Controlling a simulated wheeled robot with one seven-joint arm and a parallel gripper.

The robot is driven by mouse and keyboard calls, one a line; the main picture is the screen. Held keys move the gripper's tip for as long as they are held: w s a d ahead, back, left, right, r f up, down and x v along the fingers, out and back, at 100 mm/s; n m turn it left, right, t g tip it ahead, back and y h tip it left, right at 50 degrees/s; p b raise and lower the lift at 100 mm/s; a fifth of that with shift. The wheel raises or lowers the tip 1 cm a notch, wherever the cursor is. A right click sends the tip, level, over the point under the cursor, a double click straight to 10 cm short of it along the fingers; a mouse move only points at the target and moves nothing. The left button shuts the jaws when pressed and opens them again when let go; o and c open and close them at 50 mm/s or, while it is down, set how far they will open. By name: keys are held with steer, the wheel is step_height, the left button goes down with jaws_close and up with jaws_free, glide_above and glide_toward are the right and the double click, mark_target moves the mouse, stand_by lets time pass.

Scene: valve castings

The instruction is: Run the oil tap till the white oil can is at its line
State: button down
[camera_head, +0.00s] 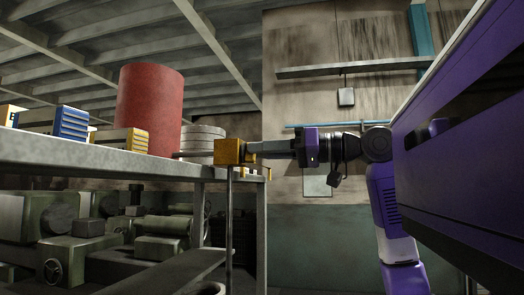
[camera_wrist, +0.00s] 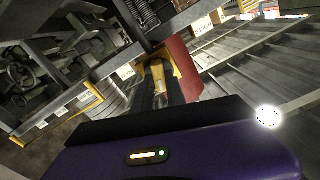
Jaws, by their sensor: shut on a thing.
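My gripper (camera_head: 250,148) reaches in from the right at shelf height. Its fingers are shut on a yellow tap part (camera_head: 230,152) at the shelf's right end. In the wrist view my gripper (camera_wrist: 160,78) shows from behind, with the yellow part (camera_wrist: 158,74) between and around the fingertips. A thin dark vertical line (camera_head: 228,220) hangs below the yellow part; I cannot tell whether it is running oil or a fixed rod. A red drum (camera_head: 150,108) stands upright on the shelf. I cannot make out the white oil can or its line in either view.
The grey shelf (camera_head: 100,158) carries a blue-fronted box (camera_head: 71,124), a yellow box (camera_head: 122,139) and stacked grey discs (camera_head: 204,143). Green machinery with a handwheel (camera_head: 53,271) fills the space below. A grey beam (camera_head: 165,272) lies low. The wall behind my arm has open room before it.

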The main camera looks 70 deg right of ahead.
steer(key=c, duration=1.4)
jaws_free()
steer(key=shift+o, duration=0.2)
steer(key=shift+s, duration=0.1)
steer(key=s+b, duration=0.2)
steer(key=s, duration=0.5)
steer(key=shift+s+d, duration=0.3)
steer(key=shift+s, duration=0.05)
